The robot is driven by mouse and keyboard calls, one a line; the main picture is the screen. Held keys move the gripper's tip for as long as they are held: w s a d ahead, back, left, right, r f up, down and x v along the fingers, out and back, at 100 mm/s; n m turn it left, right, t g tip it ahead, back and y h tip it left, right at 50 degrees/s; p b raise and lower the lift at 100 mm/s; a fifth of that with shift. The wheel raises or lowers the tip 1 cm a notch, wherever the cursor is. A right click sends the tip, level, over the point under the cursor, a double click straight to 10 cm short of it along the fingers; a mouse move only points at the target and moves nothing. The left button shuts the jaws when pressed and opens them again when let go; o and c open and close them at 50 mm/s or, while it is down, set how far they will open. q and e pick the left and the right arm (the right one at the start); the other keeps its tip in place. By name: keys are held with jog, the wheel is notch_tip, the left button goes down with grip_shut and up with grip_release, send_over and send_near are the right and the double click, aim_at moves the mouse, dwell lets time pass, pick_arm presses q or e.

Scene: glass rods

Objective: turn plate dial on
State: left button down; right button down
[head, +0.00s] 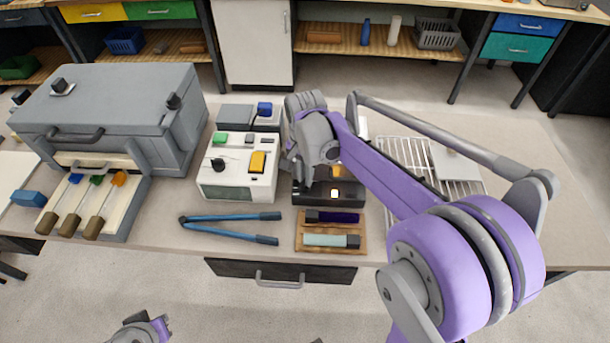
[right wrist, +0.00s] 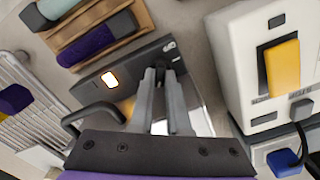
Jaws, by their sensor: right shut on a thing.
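The plate is a black box (head: 345,194) on the bench, partly covered by my right arm in the head view. Its dark front panel (right wrist: 135,68) shows in the right wrist view, with a small lit lamp (right wrist: 109,79). My right gripper (right wrist: 168,74) is at the panel beside the lamp, its fingers shut on the plate dial, which they mostly hide. White marks on the panel show just beyond the fingertips. My left gripper (head: 155,328) is low at the bottom edge of the head view, away from the bench; its fingers are too small to judge.
A white box with a yellow switch (head: 257,162) stands close to the left of the plate. A wooden tray with rods (head: 302,241) lies in front, blue tongs (head: 230,217) to its left. A wire rack (head: 395,150) is at the right, a grey furnace-like box (head: 110,95) at the left.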

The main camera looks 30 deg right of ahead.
jog(key=c, duration=1.2)
grip_release()
jog(key=shift+o, duration=0.2)
notch_tip(320, 180, up, 11)
jog(key=shift+p, duration=0.3)
jog(key=shift+f, duration=0.1)
jog(key=s+a+f+n+t, duration=0.2)
jog(key=s+f+n, duration=0.3)
jog(key=s, duration=0.3)
jog(key=s+a+f+n+t, duration=0.3)
jog(key=s+f+n, duration=0.3)
jog(key=s, duration=0.3)
jog(key=shift+a+f+n, duration=0.2)
jog(key=shift+a+n, duration=0.5)
jog(key=shift+a, duration=0.15)
